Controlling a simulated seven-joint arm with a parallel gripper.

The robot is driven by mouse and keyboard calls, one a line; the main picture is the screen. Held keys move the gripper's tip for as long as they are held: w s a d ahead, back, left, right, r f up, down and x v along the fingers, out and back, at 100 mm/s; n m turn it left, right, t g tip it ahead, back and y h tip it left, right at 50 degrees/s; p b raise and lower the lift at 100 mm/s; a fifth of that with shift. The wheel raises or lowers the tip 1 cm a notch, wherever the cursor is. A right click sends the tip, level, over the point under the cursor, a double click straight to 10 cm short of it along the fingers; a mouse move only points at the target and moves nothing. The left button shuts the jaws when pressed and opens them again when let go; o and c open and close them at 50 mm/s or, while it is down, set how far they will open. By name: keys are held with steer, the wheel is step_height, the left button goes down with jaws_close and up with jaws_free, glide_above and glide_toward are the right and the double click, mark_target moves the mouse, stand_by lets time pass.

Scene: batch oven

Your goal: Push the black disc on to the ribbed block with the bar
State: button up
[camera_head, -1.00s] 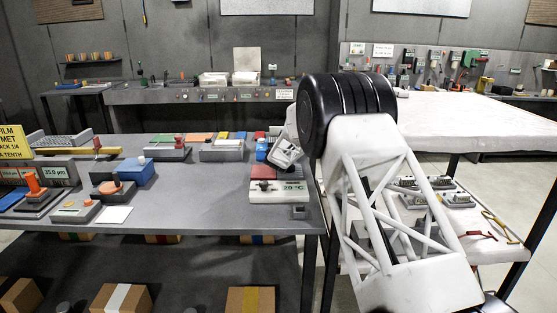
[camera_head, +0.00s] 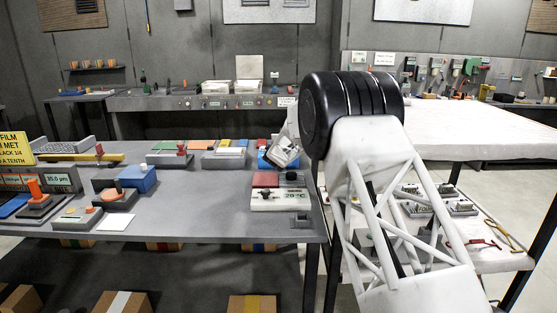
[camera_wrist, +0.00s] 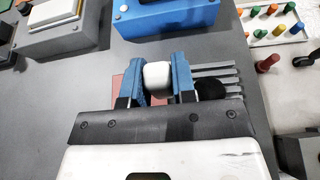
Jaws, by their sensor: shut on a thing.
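My gripper (camera_wrist: 157,78) has its blue fingers closed on a white, rounded piece (camera_wrist: 157,77), which I take to be the bar; only its end shows. The black disc (camera_wrist: 210,89) lies just right of the right finger in the wrist view, partly hidden by the gripper. The ribbed block (camera_wrist: 221,73) shows as grey parallel ribs beside and behind the disc; I cannot tell whether the disc rests on them. In the head view, the black disc (camera_head: 291,176) shows beside a red pad (camera_head: 266,179), above a display reading 20 °C. My wrist hides the fingertips there.
A blue box (camera_wrist: 168,14) stands beyond the fingers. A grey unit with a pale top (camera_wrist: 55,20) is at upper left. The table's right edge is close, with a pegboard (camera_wrist: 275,22) beyond it. Bare tabletop (camera_head: 215,190) lies left of the display unit.

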steer(key=shift+a+r, duration=0.15)
steer(key=shift+r, duration=0.6)
steer(key=shift+s+d+r, duration=0.8)
steer(key=shift+s+d, duration=0.05)
steer(key=shift+s, duration=0.1)
steer(key=s+d, duration=0.7)
steer(key=s, duration=0.5)
steer(key=s+d+r, duration=0.1)
steer(key=s+d, duration=0.7)
steer(key=s, duration=0.4)
steer(key=shift+s+d, duration=0.15)
steer(key=shift+d, duration=0.1)
stand_by(0.5)
